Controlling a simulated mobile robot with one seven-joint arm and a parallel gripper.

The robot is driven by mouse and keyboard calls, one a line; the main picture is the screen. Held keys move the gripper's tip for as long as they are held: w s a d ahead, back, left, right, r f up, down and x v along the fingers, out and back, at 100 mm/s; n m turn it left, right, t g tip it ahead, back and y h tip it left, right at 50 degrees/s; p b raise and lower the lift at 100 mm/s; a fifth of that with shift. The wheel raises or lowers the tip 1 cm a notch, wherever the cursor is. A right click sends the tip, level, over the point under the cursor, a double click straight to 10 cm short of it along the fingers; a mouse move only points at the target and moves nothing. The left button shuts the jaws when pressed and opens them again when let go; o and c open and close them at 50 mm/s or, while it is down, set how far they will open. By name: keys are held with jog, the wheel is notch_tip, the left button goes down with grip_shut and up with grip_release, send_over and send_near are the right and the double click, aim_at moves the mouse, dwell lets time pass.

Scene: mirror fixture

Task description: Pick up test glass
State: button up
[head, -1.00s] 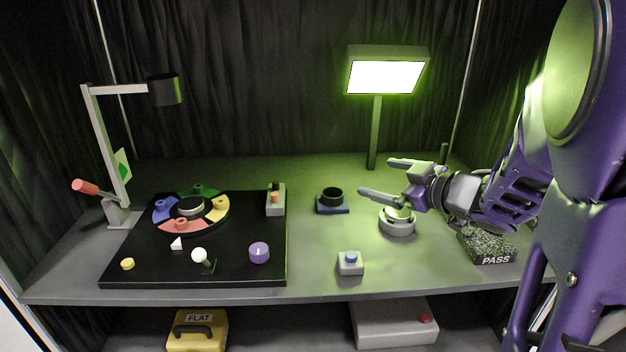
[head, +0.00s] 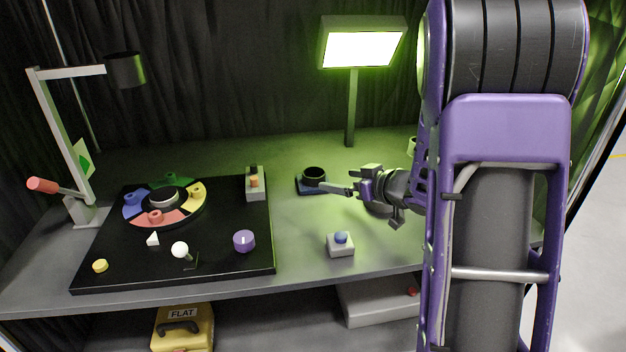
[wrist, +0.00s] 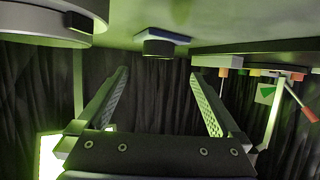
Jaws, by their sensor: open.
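No piece is labelled as the test glass, so I cannot tell for certain which one it is. A black round piece (head: 314,174) sits on a blue square base (head: 307,190) right of the black board. In the wrist view the black round piece (wrist: 158,48) shows at top centre, beyond the fingertips and between their lines. My gripper (head: 345,180) is open, reaching left towards that piece. In the wrist view its fingers (wrist: 160,73) are spread with nothing between them.
A black board (head: 230,269) with a coloured ring tray (head: 133,214) and small parts fills the left. A grey block with a blue knob (head: 341,245) stands in front. A lit lamp panel (head: 362,50) rises behind. Table right of my gripper is hidden by my arm.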

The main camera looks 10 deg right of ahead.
aim_at(317, 174)
jog(key=x, duration=0.5)
jog(key=b+x, duration=0.1)
jog(key=x, duration=0.4)
jog(key=shift+w+a+r, duration=0.1)
jog(key=shift+w+a, duration=0.05)
jog(key=shift+w, duration=0.3)
jog(key=shift+c, duration=0.2)
jog(key=c, duration=1.4)
